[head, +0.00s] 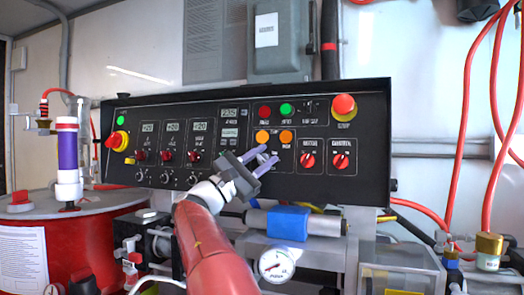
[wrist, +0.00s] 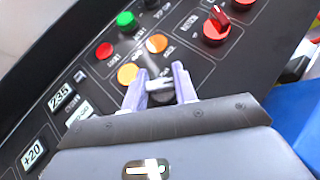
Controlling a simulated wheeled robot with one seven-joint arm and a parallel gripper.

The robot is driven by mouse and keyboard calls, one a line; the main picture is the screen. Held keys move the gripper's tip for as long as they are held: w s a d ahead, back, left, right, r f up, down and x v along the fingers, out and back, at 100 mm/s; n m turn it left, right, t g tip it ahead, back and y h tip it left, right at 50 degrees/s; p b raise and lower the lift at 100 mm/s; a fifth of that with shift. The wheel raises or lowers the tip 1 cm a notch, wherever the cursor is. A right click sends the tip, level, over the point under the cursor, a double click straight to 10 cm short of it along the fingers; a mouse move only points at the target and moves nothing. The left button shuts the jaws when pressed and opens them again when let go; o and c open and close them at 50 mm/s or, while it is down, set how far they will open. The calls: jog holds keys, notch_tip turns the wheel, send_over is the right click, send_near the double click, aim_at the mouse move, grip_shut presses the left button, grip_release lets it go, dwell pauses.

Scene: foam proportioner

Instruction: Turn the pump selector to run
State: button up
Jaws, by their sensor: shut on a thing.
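My gripper (head: 262,159) reaches the black control panel (head: 366,123) just below two orange buttons. In the wrist view, my two pale violet fingers (wrist: 159,84) are closed on a small selector knob (wrist: 160,88), with a grey handle showing between them and a dark base behind it. I take this knob to be the pump selector; its label cannot be read. The fingers and arm hide the knob in the head view, and its pointing direction cannot be told clearly.
Orange buttons (head: 262,137), a red button (head: 265,111) and a green button (head: 286,110) sit above my gripper. Two red knobs (head: 308,160) are close on the right, with a red emergency stop (head: 343,105) above. A blue-clad pipe (head: 288,223) runs below the panel.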

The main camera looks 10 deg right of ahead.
jog(key=shift+m+g+p, duration=0.3)
jog(key=shift+m+g, duration=0.5)
jog(key=shift+g, duration=0.1)
jog(key=o, duration=1)
jog(key=b+v, duration=0.1)
jog(key=v, duration=0.6)
jog(key=shift+s+a+f, duration=0.1)
jog(key=shift+a+f, duration=0.1)
jog(key=shift+a, duration=0.15)
